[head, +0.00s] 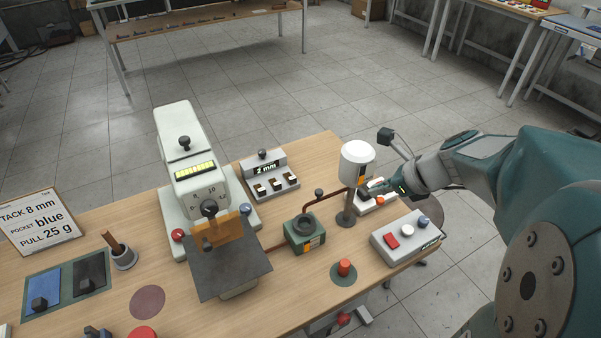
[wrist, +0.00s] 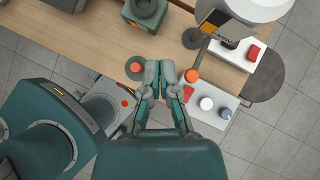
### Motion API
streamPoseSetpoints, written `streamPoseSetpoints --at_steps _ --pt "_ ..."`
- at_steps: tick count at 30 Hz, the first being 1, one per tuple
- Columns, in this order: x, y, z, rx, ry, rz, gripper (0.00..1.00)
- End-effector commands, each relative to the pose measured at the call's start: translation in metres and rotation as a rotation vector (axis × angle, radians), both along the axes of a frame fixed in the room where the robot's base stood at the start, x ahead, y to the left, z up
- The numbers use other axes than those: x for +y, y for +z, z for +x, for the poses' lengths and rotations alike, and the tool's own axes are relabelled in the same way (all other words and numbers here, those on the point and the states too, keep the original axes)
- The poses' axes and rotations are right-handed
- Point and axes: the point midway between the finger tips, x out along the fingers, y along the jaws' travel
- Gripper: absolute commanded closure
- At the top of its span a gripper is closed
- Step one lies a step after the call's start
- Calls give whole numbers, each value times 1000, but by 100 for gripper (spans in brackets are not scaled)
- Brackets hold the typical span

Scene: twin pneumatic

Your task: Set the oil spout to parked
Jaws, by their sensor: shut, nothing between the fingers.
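I take the oil spout to be the thin copper pipe (head: 330,198) with a dark knob (head: 319,192). It runs left from the white cylindrical reservoir (head: 357,162) toward the green box with a round cup (head: 304,230). A short piece of copper pipe (wrist: 181,5) shows at the top edge of the wrist view, between the green box (wrist: 143,20) and the reservoir (wrist: 240,12). My gripper (head: 376,187) is just right of the reservoir in the head view. In the wrist view my gripper (wrist: 159,72) has its fingers together and empty, clear of the pipe.
A white box with red and white buttons (head: 407,236) and a red knob on a green disc (head: 344,269) are at the near right. A large white machine (head: 192,150) stands left.

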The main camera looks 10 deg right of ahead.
Motion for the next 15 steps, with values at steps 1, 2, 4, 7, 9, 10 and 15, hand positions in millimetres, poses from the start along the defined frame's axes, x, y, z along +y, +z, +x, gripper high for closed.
streamPoseSetpoints --at_steps 1,2,4,7,9,10,15 --pt "-3 -1 2 7 -27 19 100" --pt "-4 -1 3 12 -38 28 100" --pt "-5 -2 3 15 -48 37 100" --pt "-6 -2 3 14 -47 36 100" --pt "-7 -2 3 14 -47 36 100" --pt "-7 -2 3 14 -46 36 100" --pt "-1 -7 6 15 -43 34 100"
